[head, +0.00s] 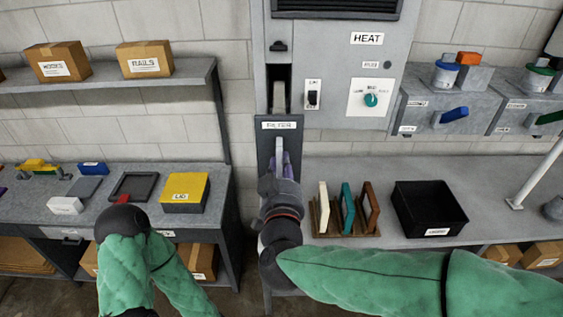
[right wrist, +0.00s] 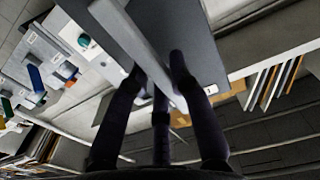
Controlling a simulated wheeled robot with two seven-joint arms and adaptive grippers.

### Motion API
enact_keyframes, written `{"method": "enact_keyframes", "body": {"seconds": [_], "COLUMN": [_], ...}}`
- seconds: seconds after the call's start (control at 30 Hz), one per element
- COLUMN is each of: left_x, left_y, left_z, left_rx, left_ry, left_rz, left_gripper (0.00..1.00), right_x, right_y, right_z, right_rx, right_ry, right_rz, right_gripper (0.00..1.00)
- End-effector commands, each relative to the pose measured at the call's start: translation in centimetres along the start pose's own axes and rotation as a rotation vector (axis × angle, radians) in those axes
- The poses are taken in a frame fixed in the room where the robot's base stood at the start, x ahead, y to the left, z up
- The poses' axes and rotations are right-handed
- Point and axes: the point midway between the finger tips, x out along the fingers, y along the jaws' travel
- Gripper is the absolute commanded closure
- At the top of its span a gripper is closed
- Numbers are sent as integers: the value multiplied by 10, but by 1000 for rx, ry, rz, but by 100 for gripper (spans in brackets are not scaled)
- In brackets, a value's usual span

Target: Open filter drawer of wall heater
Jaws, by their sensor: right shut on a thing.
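The wall heater (head: 330,60) is a grey cabinet marked HEAT in the head view. Its filter drawer (head: 265,140) has a dark grey front with a FILTER label. A dark slot (head: 270,80) with a light grey piece inside shows above that front, which looks drawn out from the cabinet. The upright light grey handle (head: 280,145) is on the front. My right gripper (head: 280,166) is shut on the handle. In the right wrist view its dark fingers (right wrist: 158,82) lie on both sides of the handle bar (right wrist: 128,38).
The left bench holds a yellow LID box (head: 184,188) and a dark frame (head: 133,186). Right of my right gripper, a wooden rack (head: 326,228) holds upright panels beside a black bin (head: 430,208). Grey drawers (head: 432,105) with coloured handles line the right wall.

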Motion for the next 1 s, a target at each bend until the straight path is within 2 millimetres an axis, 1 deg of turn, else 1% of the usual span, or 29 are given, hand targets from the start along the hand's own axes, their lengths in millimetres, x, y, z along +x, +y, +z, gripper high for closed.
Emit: {"method": "enact_keyframes", "body": {"seconds": [0.23,0.27,0.3,0.33,0.37,0.67,0.77,0.87,1.0], "left_x": [0,0,0,0,0,0,0,0,0], "left_y": [0,0,0,0,0,0,0,0,0], "left_z": [0,0,0,0,0,0,0,0,0], "left_rx": [0,0,0,0,0,0,0,0,0], "left_ry": [0,0,0,0,0,0,0,0,0], "left_rz": [0,0,0,0,0,0,0,0,0], "left_gripper": [56,56,56,56,56,56,56,56,56], "right_x": [0,0,0,0,0,0,-5,-16,-41], "right_y": [0,0,0,0,0,0,0,-1,-2], "right_z": [-2,-2,-2,-2,-2,-1,-1,-1,-2], "right_rx": [2,2,2,2,2,1,2,1,4], "right_ry": [3,3,3,3,3,1,2,2,4], "right_rz": [1,1,1,1,0,0,-1,-4,-5], "right_gripper": [100,76,65,56,54,54,54,54,54]}}
